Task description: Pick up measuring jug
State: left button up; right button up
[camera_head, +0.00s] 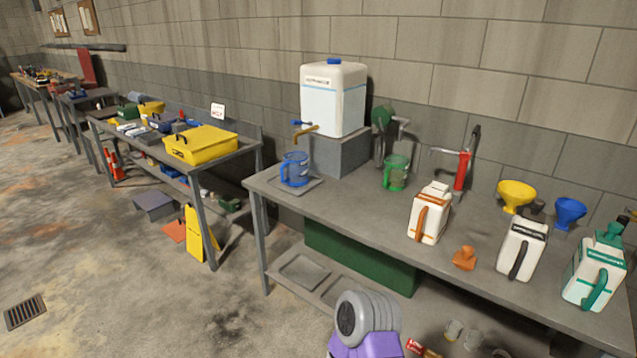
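A blue see-through measuring jug (295,169) with a handle stands upright on a shallow grey tray (312,188) at the left end of the near workbench (345,199). It sits below the brass tap (306,131) of a white container. A green see-through jug (395,174) stands on the same bench to its right, near the wall. Neither of my grippers shows in the head view. A grey and purple part at the bottom centre appears to be one of my own arm links, below the bench's front edge.
The white container (333,100) rests on a grey block (340,152). An orange-trimmed canister (429,213), a black-handled canister (522,248) and a green-trimmed canister (594,275) stand along the bench. Yellow (516,195) and blue funnels (569,212) stand behind. Bench surface between blue jug and orange-trimmed canister is clear.

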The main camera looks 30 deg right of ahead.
aim_at(395, 169)
jog(key=u, duration=0.25)
jog(key=i, duration=0.7)
jog(key=z, duration=0.7)
jog(key=i, duration=1.6)
jog(key=z, duration=1.25)
